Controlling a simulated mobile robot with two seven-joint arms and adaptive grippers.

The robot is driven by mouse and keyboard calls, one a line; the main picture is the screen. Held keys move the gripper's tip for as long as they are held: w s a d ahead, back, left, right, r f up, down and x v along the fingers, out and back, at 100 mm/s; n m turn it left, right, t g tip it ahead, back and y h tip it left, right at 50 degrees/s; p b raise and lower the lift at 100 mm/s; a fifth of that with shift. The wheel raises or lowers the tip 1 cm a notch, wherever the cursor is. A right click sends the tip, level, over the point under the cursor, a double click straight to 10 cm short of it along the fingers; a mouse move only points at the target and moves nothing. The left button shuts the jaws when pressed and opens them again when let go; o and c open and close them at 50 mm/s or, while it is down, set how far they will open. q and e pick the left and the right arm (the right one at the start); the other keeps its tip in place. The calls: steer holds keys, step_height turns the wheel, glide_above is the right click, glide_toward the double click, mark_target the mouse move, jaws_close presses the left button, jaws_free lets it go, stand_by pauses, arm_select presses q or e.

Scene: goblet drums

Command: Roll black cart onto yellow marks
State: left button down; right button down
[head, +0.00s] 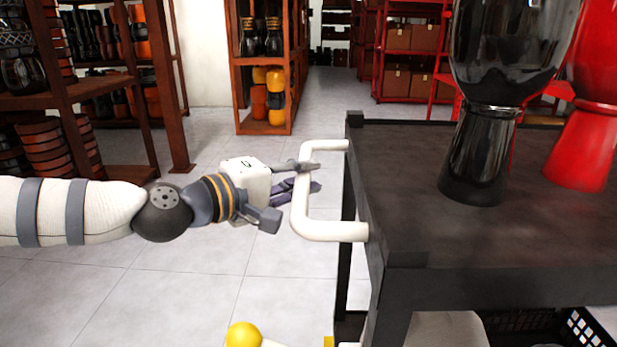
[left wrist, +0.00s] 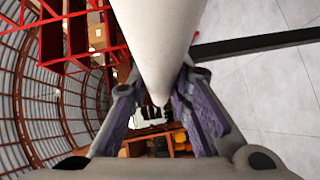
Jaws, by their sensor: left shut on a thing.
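The black cart (head: 420,215) stands at the right, its dark top level and partly cut off by the frame. Its white push handle (head: 330,231) sticks out from the left side. My left gripper (head: 308,177) is shut on the upright bar of this handle. In the left wrist view the white handle bar (left wrist: 160,45) runs down between the two purple-padded fingers (left wrist: 160,115). A small yellow patch (head: 328,341) shows at the bottom edge beside the cart leg; I cannot tell whether it is a floor mark. My right gripper is not in view.
A black goblet drum (head: 478,155) and a red one (head: 583,145) stand on the cart. Wooden shelves (head: 65,90) stand left, an orange-brown rack (head: 265,70) and red racks (head: 410,50) behind.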

arm_select(q)
steer(key=shift+w+a+r, duration=0.1)
steer(key=shift+a, duration=0.25)
steer(key=c, duration=1.4)
jaws_free()
steer(key=shift+c, duration=0.2)
steer(key=v, duration=1.2)
